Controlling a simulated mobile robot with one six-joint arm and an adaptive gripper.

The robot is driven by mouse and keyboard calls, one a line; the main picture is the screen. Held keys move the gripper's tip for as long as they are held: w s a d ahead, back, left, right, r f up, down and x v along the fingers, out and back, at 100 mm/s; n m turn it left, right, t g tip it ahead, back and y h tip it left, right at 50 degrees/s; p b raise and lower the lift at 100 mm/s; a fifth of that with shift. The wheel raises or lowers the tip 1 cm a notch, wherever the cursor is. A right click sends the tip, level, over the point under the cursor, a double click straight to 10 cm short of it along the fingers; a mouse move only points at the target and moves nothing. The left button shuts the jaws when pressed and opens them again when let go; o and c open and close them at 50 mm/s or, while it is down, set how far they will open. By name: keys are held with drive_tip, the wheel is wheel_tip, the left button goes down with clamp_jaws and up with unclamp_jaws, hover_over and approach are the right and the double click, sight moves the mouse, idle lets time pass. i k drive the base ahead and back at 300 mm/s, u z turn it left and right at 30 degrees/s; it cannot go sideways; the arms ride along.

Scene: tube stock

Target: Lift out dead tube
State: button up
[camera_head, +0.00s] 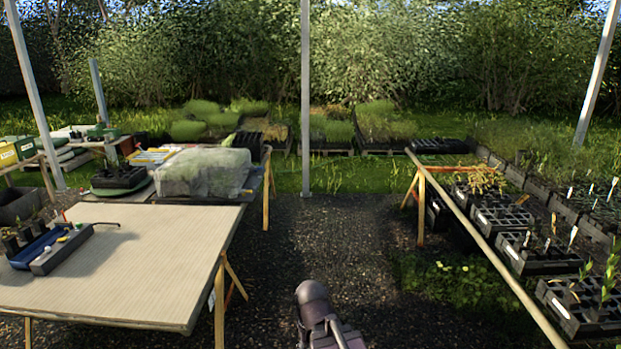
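Black tube trays stand on the wood-framed bench (480,243) at the right. The nearest tray (567,318) holds a few tubes with green upright shoots (608,272). The tray behind it (522,262) has thin stems and white labels (573,236). A tray farther back (497,222) shows mostly empty-looking cells. Yellow-brown foliage (482,180) stands near the bench's far end. I cannot tell which tube is dead. My dark arm part (314,297) shows at the bottom centre, apart from both benches. My gripper is not visible.
A pale table (140,262) at the left carries a blue-and-grey tray (42,254) with small items. A plastic-wrapped block (204,172) sits behind it. Dark gravel (340,235) between the benches is clear. A metal post (305,120) stands in the middle distance.

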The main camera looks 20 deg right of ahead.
sight(572, 301)
drive_tip(key=u, duration=0.05)
drive_tip(key=i, duration=2.05)
drive_tip(key=z, duration=0.25)
drive_tip(key=k, duration=0.15)
drive_tip(key=z, duration=2.9)
